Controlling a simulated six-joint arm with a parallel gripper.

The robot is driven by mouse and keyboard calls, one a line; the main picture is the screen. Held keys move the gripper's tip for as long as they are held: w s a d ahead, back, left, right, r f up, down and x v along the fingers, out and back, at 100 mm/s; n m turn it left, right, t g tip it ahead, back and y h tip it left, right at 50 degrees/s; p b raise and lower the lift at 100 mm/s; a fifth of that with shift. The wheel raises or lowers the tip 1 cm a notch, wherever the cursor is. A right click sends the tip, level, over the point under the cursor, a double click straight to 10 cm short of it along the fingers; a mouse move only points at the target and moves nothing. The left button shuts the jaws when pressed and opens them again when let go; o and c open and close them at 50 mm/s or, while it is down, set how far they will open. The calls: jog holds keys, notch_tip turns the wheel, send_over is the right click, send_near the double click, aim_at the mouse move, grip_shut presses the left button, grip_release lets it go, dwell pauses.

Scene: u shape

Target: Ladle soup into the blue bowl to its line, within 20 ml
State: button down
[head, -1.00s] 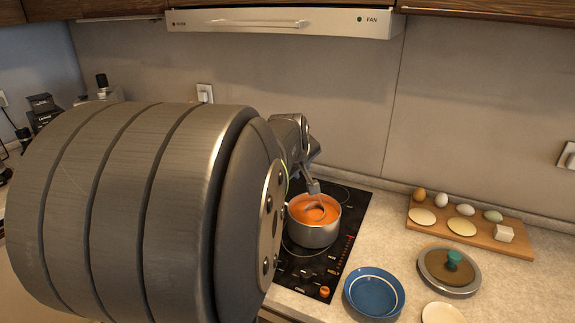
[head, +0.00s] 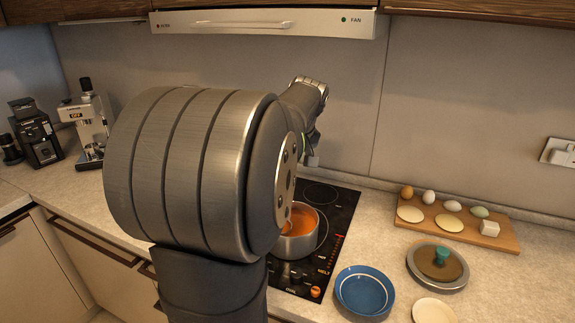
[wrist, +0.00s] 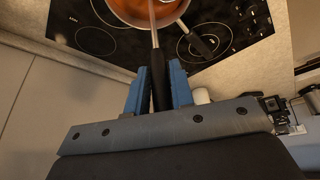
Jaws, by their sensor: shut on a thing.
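My gripper (wrist: 158,70), with blue fingers, is shut on the black handle of the ladle (wrist: 159,92). The ladle's metal shaft runs up the wrist view across the pot; its cup is out of that view. In the head view my arm hides the ladle. The metal pot (head: 298,245) stands on the hob with orange soup (head: 302,220) in it, its left part covered by my arm. The soup also shows in the wrist view (wrist: 128,10). The blue bowl (head: 364,291) stands on the counter right of the hob and looks empty, with a pale ring inside.
A round lid with a green knob (head: 441,257) lies right of the bowl, and a cream plate (head: 433,311) in front. A wooden board (head: 508,241) with eggs and pale rounds is behind them. A coffee machine (head: 90,125) stands far left. The hood (head: 265,22) hangs above.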

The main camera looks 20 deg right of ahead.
jog(key=shift+r+y, duration=0.15)
jog(key=shift+y, duration=0.15)
jog(key=shift+r, duration=0.95)
jog(key=shift+t+h, duration=0.4)
jog(key=shift+h, duration=0.7)
